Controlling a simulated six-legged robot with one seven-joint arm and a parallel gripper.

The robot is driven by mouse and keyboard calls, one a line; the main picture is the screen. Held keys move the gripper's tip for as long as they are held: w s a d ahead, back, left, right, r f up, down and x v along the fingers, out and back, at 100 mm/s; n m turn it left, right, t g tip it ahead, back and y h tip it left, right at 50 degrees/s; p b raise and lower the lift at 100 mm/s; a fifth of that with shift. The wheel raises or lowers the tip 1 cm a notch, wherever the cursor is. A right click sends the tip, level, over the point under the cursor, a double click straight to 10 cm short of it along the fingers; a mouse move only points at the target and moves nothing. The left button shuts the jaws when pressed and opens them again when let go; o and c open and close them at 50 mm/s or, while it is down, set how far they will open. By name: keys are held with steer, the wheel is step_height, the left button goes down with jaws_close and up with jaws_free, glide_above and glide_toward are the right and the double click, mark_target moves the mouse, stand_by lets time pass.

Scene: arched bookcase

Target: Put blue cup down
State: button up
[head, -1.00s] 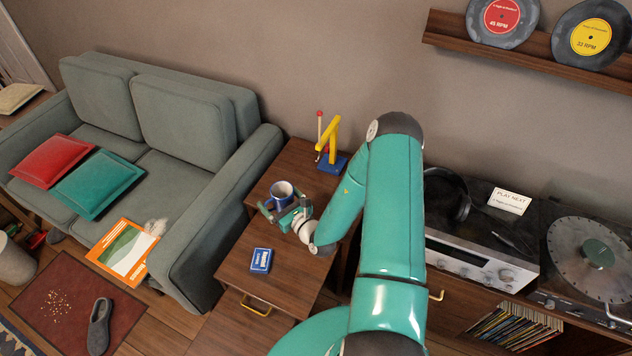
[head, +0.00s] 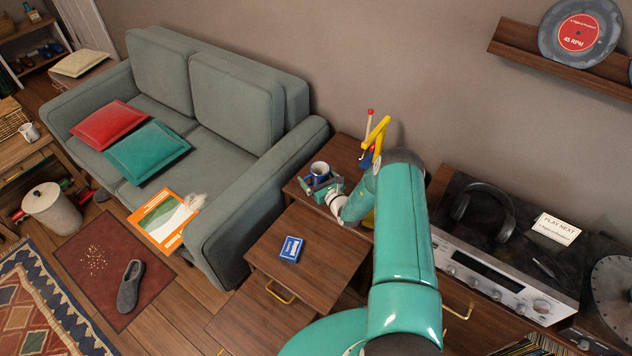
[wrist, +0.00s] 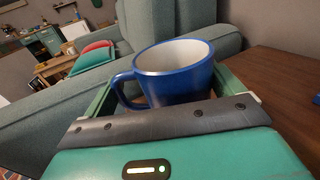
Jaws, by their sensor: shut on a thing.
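The blue cup (head: 319,170), white inside, is upright in my gripper (head: 322,184) at the back of the wooden side table (head: 345,148), near the sofa arm. In the wrist view the blue cup (wrist: 178,82) sits between the jaws of my gripper (wrist: 165,100), its handle toward the left. The jaws are shut on it. The cup's base is hidden by the gripper, so I cannot tell whether it touches the tabletop.
A yellow, blue and red toy (head: 375,140) stands to the right of the cup. A blue box (head: 291,248) lies on the front wooden surface (head: 325,265), which has free room around it. The green sofa (head: 230,150) borders the left; a stereo (head: 490,270) stands right.

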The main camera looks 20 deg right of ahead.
mark_target(315, 181)
steer(key=shift+w+f, duration=0.45)
steer(key=shift+f, duration=0.05)
steer(key=shift+d+f, duration=0.1)
steer(key=shift+f, duration=1.35)
steer(key=shift+f, duration=0.15)
steer(key=o, duration=0.8)
steer(key=s, duration=0.3)
steer(key=s+d, duration=0.1)
steer(key=s, duration=0.3)
steer(key=shift+s+d, duration=0.2)
steer(key=shift+s, duration=0.05)
